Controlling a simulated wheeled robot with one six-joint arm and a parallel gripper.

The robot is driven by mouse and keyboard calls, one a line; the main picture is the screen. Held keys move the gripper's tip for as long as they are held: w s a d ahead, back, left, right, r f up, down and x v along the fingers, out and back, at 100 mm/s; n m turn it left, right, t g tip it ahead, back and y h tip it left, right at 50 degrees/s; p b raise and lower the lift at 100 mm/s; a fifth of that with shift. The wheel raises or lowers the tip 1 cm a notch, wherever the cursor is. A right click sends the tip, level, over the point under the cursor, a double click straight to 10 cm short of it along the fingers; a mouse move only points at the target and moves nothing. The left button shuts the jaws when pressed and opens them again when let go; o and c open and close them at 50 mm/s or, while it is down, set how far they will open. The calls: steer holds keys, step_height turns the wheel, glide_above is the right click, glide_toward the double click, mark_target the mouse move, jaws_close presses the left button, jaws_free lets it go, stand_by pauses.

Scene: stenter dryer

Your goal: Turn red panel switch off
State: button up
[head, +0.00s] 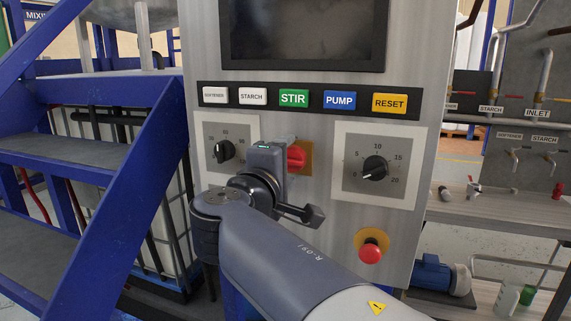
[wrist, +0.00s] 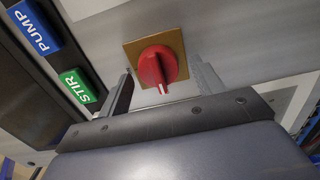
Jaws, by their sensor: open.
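The red panel switch (head: 296,157) is a rotary knob on a yellow-orange plate in the middle of the grey panel. My arm partly covers it in the head view. In the wrist view the red switch (wrist: 158,67) shows whole, with a white mark on its lower edge. My gripper (wrist: 163,82) is open, with one finger on each side of the switch. The fingers look apart from the knob, and nothing is held. How deep they reach around it I cannot tell.
Black dials (head: 375,168) and (head: 224,151) flank the switch. Above runs a button row with STIR (head: 294,98), PUMP (head: 340,100) and RESET (head: 389,103). A red mushroom button (head: 371,250) sits lower right. Blue stairs (head: 120,190) stand close at the left.

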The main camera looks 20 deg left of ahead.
steer(key=s+b, duration=0.2)
steer(key=s, duration=0.9)
steer(key=shift+a, duration=0.45)
steer(key=shift+w, duration=0.15)
steer(key=w+p, duration=0.2)
steer(key=w, duration=0.8)
steer(key=shift+w+d, duration=0.35)
steer(key=shift+d, duration=0.1)
